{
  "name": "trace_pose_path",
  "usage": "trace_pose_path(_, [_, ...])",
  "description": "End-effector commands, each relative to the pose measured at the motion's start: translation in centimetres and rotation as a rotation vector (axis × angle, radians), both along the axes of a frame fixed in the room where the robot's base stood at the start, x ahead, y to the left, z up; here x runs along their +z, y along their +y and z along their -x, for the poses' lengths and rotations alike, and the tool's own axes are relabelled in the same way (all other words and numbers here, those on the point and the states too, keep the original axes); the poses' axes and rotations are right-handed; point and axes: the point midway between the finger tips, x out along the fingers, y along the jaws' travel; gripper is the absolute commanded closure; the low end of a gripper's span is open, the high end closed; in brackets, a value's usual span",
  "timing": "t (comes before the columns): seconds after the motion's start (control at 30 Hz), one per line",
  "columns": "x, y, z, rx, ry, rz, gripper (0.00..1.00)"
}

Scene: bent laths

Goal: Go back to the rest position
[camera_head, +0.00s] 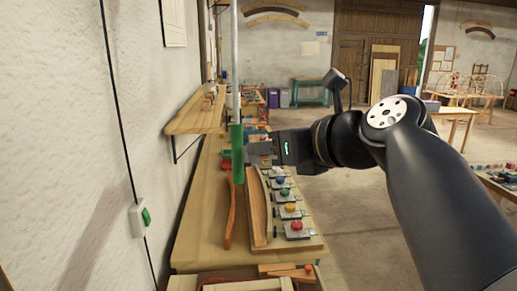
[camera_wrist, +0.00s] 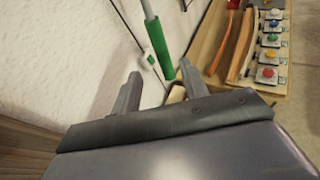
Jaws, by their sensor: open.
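My gripper (camera_head: 252,152) is open, at the end of my arm reaching in from the right, above the bench. In the wrist view its two fingers (camera_wrist: 160,72) stand apart with no object clamped between them. A grey rod with a green sleeve (camera_head: 238,150) comes down from above, just left of my gripper in the head view. In the wrist view the lower end of the green sleeve (camera_wrist: 164,45) appears in the gap between the fingertips. I cannot tell whether it touches them.
The wooden bench (camera_head: 205,238) along the left wall holds a curved lath (camera_head: 230,215) and a board with several coloured knobs (camera_head: 297,226). A shelf (camera_head: 190,113) juts from the wall, with a green wall switch (camera_head: 146,216) nearer. Floor is free (camera_head: 350,235) right of the bench.

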Motion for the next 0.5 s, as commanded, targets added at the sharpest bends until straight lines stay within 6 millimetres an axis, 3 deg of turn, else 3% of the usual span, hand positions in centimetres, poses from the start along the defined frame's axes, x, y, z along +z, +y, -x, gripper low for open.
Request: trace_pose_path(0.5, [-0.18,0.42,-0.57,0.002,0.002,0.000,0.58])
